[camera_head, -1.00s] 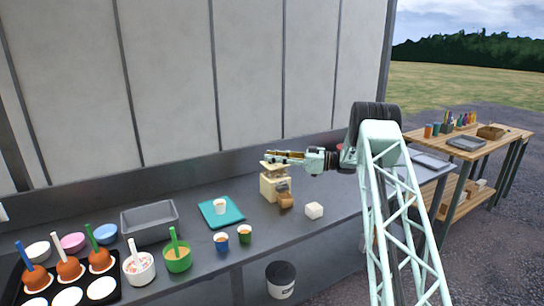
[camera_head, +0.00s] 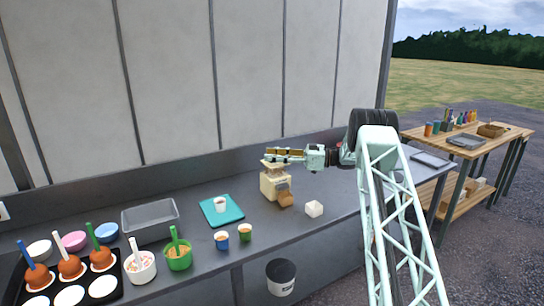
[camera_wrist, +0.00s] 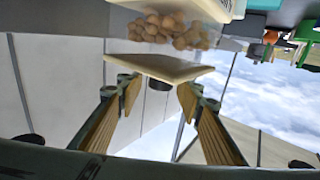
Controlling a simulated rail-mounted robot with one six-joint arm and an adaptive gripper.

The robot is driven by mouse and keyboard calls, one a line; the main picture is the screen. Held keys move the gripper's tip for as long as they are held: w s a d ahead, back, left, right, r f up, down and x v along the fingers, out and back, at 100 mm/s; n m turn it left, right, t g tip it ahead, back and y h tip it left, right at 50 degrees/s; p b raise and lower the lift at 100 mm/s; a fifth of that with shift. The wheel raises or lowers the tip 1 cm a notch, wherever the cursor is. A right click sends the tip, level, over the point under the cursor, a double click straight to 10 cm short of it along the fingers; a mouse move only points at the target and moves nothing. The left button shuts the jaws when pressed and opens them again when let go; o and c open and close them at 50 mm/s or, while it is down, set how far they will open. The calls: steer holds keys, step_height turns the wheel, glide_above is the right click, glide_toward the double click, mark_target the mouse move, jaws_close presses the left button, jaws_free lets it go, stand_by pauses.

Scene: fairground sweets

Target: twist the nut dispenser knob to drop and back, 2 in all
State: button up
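The nut dispenser (camera_head: 272,187) is a cream box on the counter with a clear hopper and a flat cream lid. In the wrist view, which looks upside down, the nuts (camera_wrist: 168,30) show in the hopper beside the lid (camera_wrist: 160,68). A short dark knob (camera_wrist: 158,84) sticks out from the lid, between my fingers in the picture. My gripper (camera_head: 272,154) is level above the dispenser, reaching in from the right. It also shows in the wrist view (camera_wrist: 159,94), open, with a visible gap on both sides of the knob.
A teal tray (camera_head: 235,216) with a small cup (camera_head: 220,204) lies left. Blue (camera_head: 222,240) and green (camera_head: 245,232) cups stand near the front edge.

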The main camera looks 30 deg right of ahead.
steer(key=shift+s, duration=0.1)
steer(key=v, duration=1.2)
stand_by(0.4)
